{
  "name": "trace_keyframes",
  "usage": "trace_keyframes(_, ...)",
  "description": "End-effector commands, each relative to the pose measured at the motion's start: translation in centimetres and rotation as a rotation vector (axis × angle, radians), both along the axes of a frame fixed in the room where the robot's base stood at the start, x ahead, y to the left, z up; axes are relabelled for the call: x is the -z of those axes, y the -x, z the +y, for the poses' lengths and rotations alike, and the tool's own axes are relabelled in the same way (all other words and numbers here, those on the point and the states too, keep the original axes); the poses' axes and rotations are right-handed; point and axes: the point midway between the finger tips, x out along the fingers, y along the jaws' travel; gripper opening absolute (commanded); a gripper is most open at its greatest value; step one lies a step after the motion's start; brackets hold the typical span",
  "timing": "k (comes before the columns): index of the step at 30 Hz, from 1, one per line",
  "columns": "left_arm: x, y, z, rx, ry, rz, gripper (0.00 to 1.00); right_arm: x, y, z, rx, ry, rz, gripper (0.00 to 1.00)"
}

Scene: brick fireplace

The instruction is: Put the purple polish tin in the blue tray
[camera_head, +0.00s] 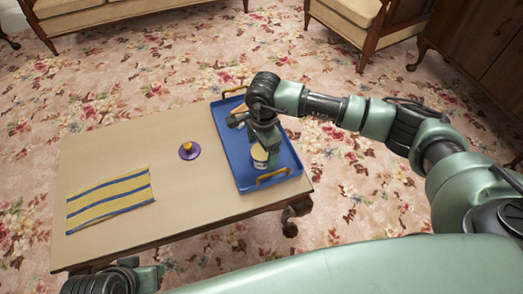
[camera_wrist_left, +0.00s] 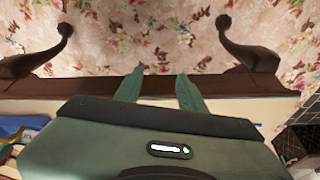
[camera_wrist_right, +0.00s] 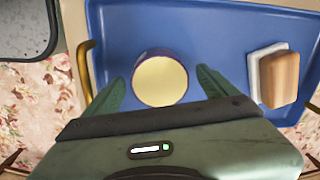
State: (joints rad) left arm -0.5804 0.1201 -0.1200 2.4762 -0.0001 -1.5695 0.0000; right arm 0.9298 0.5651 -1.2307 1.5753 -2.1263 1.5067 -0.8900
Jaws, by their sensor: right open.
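The purple polish tin (camera_wrist_right: 160,80) has a cream top and a dark purple rim in the right wrist view. It also shows in the head view (camera_head: 260,157), where it appears to stand upright in the near part of the blue tray (camera_head: 283,153). My right gripper (camera_wrist_right: 159,75) is open, with one finger on either side of the tin and visible gaps between. The arm hides part of the tray in the head view. My left gripper (camera_wrist_left: 160,72) is open and empty, beside the table's near edge.
A wooden block with a pale layer (camera_wrist_right: 279,78) lies in the tray. A purple disc with a yellow knob (camera_head: 189,150) and a striped yellow-and-blue cloth (camera_head: 110,199) lie on the table (camera_head: 150,226). The tray has yellow handles (camera_head: 272,176).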

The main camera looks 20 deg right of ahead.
Motion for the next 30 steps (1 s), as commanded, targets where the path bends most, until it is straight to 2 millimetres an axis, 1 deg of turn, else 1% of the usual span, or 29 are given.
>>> trace_keyframes(1,0.2,-0.1,0.0,0.000,-0.001,0.005,0.40,-1.3,0.0,-0.1,-0.001,0.000,-0.003,0.87)
trace_keyframes(3,1.9,-0.5,-0.1,0.001,-0.001,0.018,0.40,-2.9,0.0,0.0,0.000,0.000,-0.005,0.87)
trace_keyframes(6,3.2,-0.9,-0.2,0.002,-0.001,0.025,0.40,-5.2,0.1,-0.1,-0.001,0.000,-0.004,0.87)
trace_keyframes(9,4.4,-1.1,-0.2,0.002,-0.001,0.030,0.40,-7.1,0.2,-0.1,0.000,0.000,-0.004,0.87)
trace_keyframes(13,5.5,-1.2,-0.3,0.004,-0.001,0.035,0.40,-9.1,0.3,-0.1,0.000,0.000,-0.003,0.87)
trace_keyframes(15,5.8,-1.3,-0.3,0.003,-0.001,0.036,0.40,-9.7,0.3,-0.1,0.000,0.001,-0.001,0.87)
trace_keyframes(19,6.2,-1.3,-0.3,0.004,-0.002,0.039,0.40,-10.4,0.4,-0.1,0.000,0.000,0.000,0.87)
trace_keyframes(30,6.3,-1.3,-0.3,0.004,-0.002,0.040,0.40,-10.4,0.4,-0.1,0.001,0.000,0.000,0.87)
